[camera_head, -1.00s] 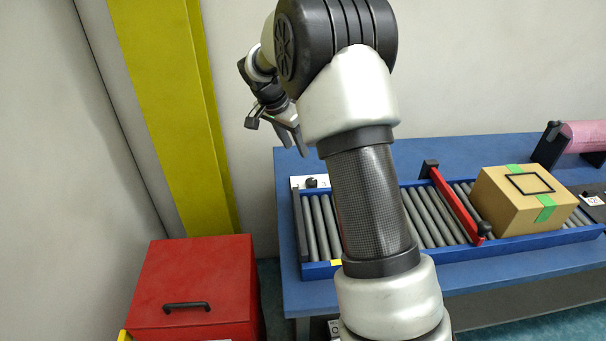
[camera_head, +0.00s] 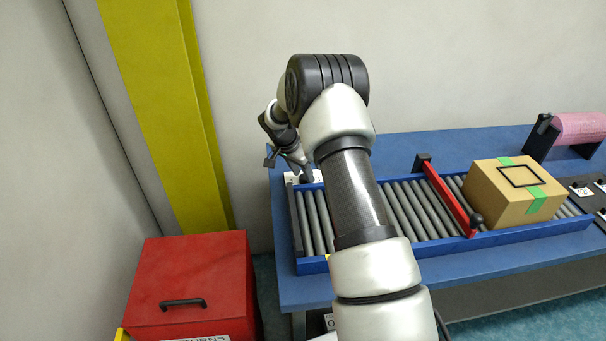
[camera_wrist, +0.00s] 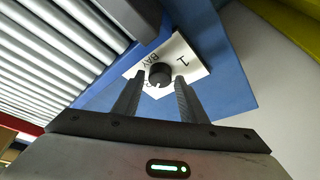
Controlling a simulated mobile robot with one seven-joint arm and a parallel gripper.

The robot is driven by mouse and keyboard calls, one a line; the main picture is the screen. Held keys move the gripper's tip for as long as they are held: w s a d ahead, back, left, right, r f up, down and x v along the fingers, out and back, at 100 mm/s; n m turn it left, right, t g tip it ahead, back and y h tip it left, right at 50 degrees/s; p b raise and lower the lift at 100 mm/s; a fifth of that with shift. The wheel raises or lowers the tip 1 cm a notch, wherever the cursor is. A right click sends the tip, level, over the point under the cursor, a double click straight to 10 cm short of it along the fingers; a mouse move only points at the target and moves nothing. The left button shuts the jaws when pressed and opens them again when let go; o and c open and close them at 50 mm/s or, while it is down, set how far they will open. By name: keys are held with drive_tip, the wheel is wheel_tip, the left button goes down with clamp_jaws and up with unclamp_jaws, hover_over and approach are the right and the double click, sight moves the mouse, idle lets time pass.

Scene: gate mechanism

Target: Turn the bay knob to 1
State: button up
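The bay knob (camera_wrist: 160,74) is a dark round knob on a white plate (camera_wrist: 188,50) marked BAY and 1. In the wrist view a small light mark shows on the knob's lower edge, away from the 1. Other marks on the plate are partly hidden. My gripper (camera_wrist: 157,82) is open, with its two fingers apart and the knob showing between the tips. I cannot tell whether they touch it. In the head view my gripper (camera_head: 298,166) is at the plate, at the table's back left, and largely hides the knob.
A roller conveyor (camera_head: 405,212) runs along the blue table (camera_head: 420,150) beside the plate. A red gate arm (camera_head: 447,198) crosses it, with a cardboard box (camera_head: 500,205) to its right. A red bin (camera_head: 190,280) and yellow post (camera_head: 165,110) stand left.

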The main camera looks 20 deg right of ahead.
drive_tip(key=shift+w+d+f, duration=0.15)
drive_tip(key=shift+f, duration=0.4)
drive_tip(key=c, duration=0.8)
